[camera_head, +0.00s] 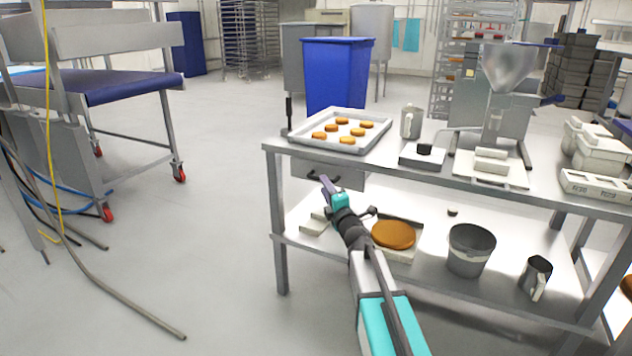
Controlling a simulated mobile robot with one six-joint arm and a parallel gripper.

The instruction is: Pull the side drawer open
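The side drawer (345,176) is a grey metal box under the left end of the steel table's top. Its front shows a dark bar handle (322,177), and it looks shut or nearly so. My gripper (326,185) is at the end of my teal and grey arm, in front of the drawer just below and right of the handle in the picture. It looks close to the handle, but I cannot tell whether it touches it. The fingers are too small and dark to tell whether they are open or shut.
The steel table (458,178) carries a tray (375,142) of round patties and a filling machine (497,105). Its lower shelf holds a bucket (468,250), a jug (536,275) and a brown round (393,235). Floor left of the table is clear; hoses (120,296) lie farther left.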

